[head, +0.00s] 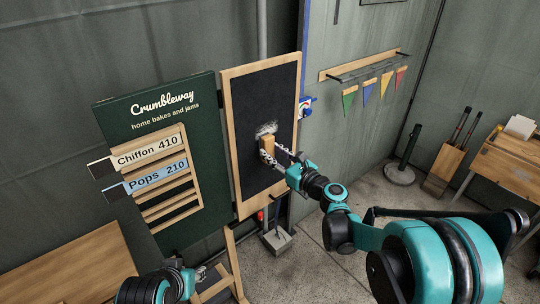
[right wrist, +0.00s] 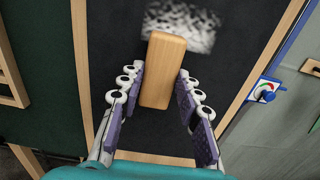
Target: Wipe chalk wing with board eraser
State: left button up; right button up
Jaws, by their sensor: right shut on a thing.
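The chalk wing is a white smudgy patch (head: 266,129) on the upper middle of the black chalkboard wing (head: 283,88), which has a light wood frame. It also shows at the top of the right wrist view (right wrist: 192,20). The board eraser, a pale wooden block (head: 267,145), is just below the patch; its top end overlaps the patch's lower edge in the right wrist view (right wrist: 166,70). My right gripper (head: 270,156) is shut on the eraser, fingers on both sides. The eraser's underside is hidden. My left gripper (head: 198,273) is low at the bottom left; its fingers are unclear.
A green menu board (head: 150,85) with price strips stands left of the chalkboard. A blue-edged wall panel with a small dial (head: 306,106) is close on the right. A wooden table (head: 75,272) is at lower left. A dustpan (head: 277,240) stands on the floor below.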

jog(key=shift+w+d, duration=0.45)
jog(key=shift+d, duration=0.2)
jog(key=shift+w+d, duration=0.45)
jog(key=shift+d, duration=0.15)
jog(key=shift+w+d, duration=0.1)
jog(key=shift+w+d, duration=0.8)
jog(key=shift+d, duration=0.3)
jog(key=shift+d+b, duration=0.1)
jog(key=shift+b, duration=0.2)
jog(key=shift+w+d, duration=0.9)
jog(key=shift+d, duration=0.3)
